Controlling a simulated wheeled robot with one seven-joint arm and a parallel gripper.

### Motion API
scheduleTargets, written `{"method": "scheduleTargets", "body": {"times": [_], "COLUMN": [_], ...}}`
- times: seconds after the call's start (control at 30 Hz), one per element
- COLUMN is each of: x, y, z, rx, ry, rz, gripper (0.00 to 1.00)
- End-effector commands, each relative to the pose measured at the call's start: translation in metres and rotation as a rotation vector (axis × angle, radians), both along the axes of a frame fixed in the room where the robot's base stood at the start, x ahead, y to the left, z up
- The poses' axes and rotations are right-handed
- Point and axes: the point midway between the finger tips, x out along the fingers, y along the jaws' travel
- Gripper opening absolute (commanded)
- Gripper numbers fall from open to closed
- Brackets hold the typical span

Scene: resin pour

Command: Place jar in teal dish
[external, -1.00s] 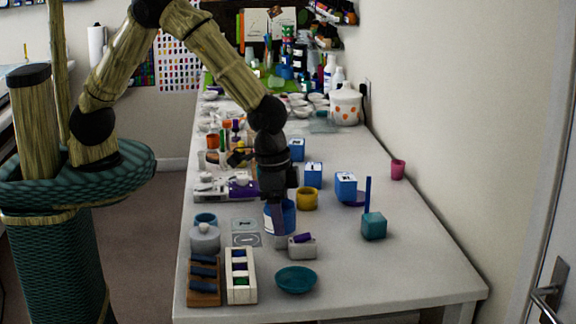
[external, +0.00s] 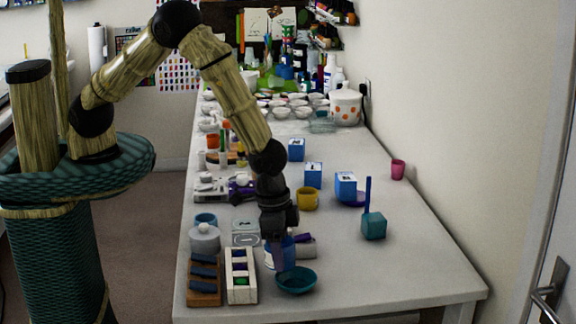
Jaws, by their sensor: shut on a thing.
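The jar (external: 289,254) is blue with a pale label and looks upright. My gripper (external: 278,249) points down from above and is shut on it, with one finger in front of the jar. The teal dish (external: 297,284) is a shallow round bowl near the front of the table. The jar overlaps the dish's back left rim in the picture. I cannot tell whether its base is above the dish or behind it, or whether they touch.
A white rack (external: 240,291) and a brown rack (external: 204,297) are left of the dish. A teal cube holder (external: 374,227) stands to the right. The table's front right is clear.

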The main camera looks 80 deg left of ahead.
Motion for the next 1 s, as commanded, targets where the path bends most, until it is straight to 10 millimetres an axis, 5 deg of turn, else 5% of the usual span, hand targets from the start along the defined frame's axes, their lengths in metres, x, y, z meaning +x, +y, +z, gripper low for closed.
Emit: {"method": "scheduleTargets", "body": {"times": [0.5,0.53,0.6,1.0], "x": [0.0,0.0,0.0,0.0], "y": [0.0,0.0,0.0,0.0], "z": [-0.019,-0.017,-0.017,-0.013], "rx": [0.0,0.0,0.0,0.0], "ry": [0.0,0.0,0.0,-0.001], "rz": [0.0,0.0,0.001,0.0], "gripper": [0.35,0.64,0.78,0.8]}}
